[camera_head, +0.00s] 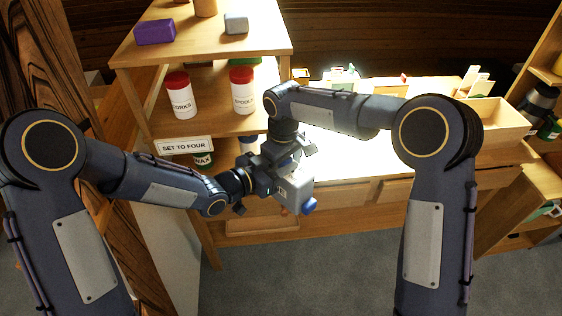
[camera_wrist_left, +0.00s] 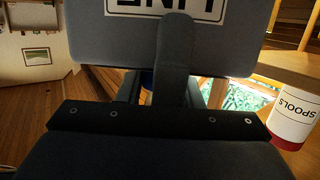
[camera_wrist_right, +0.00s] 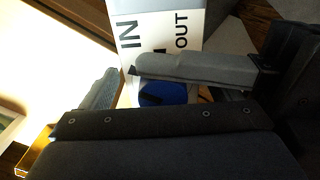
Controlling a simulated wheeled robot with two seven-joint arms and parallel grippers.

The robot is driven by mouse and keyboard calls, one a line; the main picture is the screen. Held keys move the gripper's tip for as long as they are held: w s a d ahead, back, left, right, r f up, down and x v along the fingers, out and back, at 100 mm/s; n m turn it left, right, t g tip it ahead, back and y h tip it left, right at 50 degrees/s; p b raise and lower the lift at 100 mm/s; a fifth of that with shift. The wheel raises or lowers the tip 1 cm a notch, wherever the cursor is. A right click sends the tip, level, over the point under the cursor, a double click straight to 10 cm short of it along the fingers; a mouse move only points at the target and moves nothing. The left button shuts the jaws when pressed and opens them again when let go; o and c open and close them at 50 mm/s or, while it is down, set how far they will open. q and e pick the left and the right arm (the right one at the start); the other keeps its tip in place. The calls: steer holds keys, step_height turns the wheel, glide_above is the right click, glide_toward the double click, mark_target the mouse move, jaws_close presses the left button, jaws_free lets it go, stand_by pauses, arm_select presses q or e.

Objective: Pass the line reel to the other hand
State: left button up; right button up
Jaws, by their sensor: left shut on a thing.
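The line reel (camera_head: 299,185) is a grey box with a pale lettered face and a blue knob. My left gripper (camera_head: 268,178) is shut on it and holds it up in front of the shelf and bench. In the left wrist view the reel's grey body (camera_wrist_left: 110,40) fills the top, with part of its label upside down behind a finger. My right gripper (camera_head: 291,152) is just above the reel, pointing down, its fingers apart. In the right wrist view the reel's lettered face (camera_wrist_right: 155,35) and blue knob show beyond the fingers; contact is unclear.
A wooden shelf (camera_head: 205,129) at left bears red-lidded jars (camera_head: 181,96), a purple block (camera_head: 155,32) and a grey block (camera_head: 236,23). A bright bench (camera_head: 350,165) stands behind the reel, with a wooden box (camera_head: 497,124) at its right. Open floor lies in front.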

steer(key=shift+s+a, duration=0.1)
step_height(320, 180, up, 11)
steer(key=shift+r, duration=0.6)
steer(key=s+d+r+m+t+y, duration=0.2)
steer(key=s+d+r+m, duration=0.2)
steer(key=s+d, duration=0.9)
steer(key=s+d+f+m+t+y, duration=0.1)
steer(key=s+d+f+m, duration=0.1)
steer(key=s, duration=0.6)
steer(key=s+d+f+m+t, duration=0.2)
steer(key=s+d+f+m, duration=0.1)
steer(key=s+f, duration=0.3)
steer(key=shift+s+m+t+y, duration=0.35)
steer(key=shift+s+m, duration=0.45)
steer(key=shift+s, duration=0.35)
